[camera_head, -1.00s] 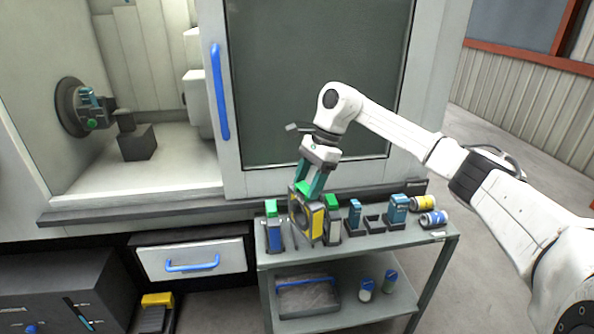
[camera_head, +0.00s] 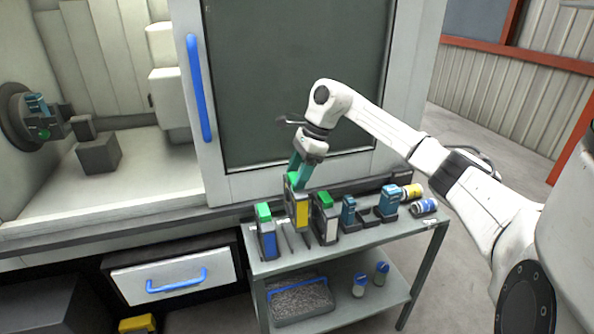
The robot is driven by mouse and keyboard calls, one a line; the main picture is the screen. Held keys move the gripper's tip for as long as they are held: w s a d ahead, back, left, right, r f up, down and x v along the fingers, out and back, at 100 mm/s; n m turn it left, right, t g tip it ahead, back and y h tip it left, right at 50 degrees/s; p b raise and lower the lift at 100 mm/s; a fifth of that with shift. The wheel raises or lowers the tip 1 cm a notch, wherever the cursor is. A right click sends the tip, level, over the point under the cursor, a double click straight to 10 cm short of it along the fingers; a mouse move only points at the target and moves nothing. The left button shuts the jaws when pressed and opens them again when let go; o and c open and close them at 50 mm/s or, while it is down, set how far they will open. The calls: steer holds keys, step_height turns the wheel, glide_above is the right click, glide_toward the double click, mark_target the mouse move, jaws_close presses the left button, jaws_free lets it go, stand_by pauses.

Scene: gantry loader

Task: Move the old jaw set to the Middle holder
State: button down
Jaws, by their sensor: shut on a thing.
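My gripper (camera_head: 300,172) is shut on a dark jaw set with a yellow label and green top (camera_head: 301,210). It holds this set about upright, between a blue-labelled jaw set (camera_head: 266,239) on the left and a white-labelled jaw set (camera_head: 327,222) on the right. The middle holder (camera_head: 291,240) shows as thin upright plates below the held set. The held set's lower end appears above the holder's base; I cannot tell whether it is between the plates. The blue and white sets stand upright in their holders.
On the cart (camera_head: 350,250) are blue tools (camera_head: 348,214), another blue device (camera_head: 389,200), and yellow and blue cans at the right. A grey bin (camera_head: 300,303) and two bottles are on the lower shelf. The machine door's blue handle (camera_head: 200,90) is behind, left.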

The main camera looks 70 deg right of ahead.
steer(key=shift+f+b, duration=2.25)
steer(key=shift+f, duration=1.4)
steer(key=shift+f+b, duration=0.4)
steer(key=shift+f, duration=0.15)
steer(key=shift+c, duration=1)
jaws_free()
steer(key=shift+f, duration=0.1)
steer(key=shift+s, duration=0.1)
steer(key=v, duration=1.1)
step_height(320, 180, up, 7)
steer(key=p, duration=0.3)
